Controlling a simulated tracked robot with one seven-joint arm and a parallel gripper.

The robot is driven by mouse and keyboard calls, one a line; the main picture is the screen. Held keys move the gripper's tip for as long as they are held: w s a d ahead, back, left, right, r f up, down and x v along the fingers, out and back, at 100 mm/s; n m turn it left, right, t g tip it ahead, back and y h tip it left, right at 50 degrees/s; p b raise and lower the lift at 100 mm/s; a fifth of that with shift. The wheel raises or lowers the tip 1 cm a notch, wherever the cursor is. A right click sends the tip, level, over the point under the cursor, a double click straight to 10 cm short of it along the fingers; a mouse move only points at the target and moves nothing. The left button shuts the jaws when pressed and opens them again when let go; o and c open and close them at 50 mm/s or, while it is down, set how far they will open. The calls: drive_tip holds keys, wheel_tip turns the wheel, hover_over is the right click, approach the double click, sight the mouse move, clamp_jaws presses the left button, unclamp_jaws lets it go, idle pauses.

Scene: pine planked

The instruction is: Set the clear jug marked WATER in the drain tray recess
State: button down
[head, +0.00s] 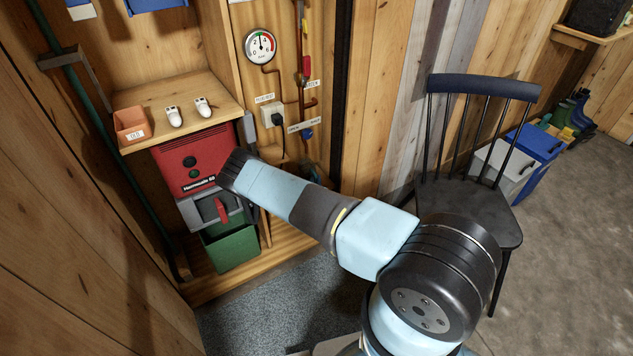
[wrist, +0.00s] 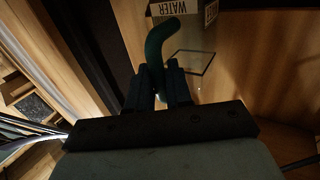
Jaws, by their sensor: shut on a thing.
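In the wrist view my gripper (wrist: 163,85) is shut on a dark green curved handle. The handle appears to belong to the clear jug (wrist: 195,62), which carries a white WATER label (wrist: 174,8). Only part of the jug shows, as a faint transparent outline against pale wood. In the head view my forearm reaches left towards the red machine (head: 193,160), and my gripper and the jug are hidden there. I cannot make out the drain tray recess in either view.
A green bin (head: 231,243) stands under the red machine. A wooden shelf (head: 180,105) above holds a terracotta pot (head: 131,124) and two small white items. A pressure gauge (head: 260,46) and pipes are on the wall. A black chair (head: 468,205) stands to the right.

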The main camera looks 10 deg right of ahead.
drive_tip(key=shift+f, duration=1.2)
idle(1.1)
drive_tip(key=c, duration=1)
unclamp_jaws()
drive_tip(key=shift+o, duration=0.2)
drive_tip(key=shift+s, duration=0.1)
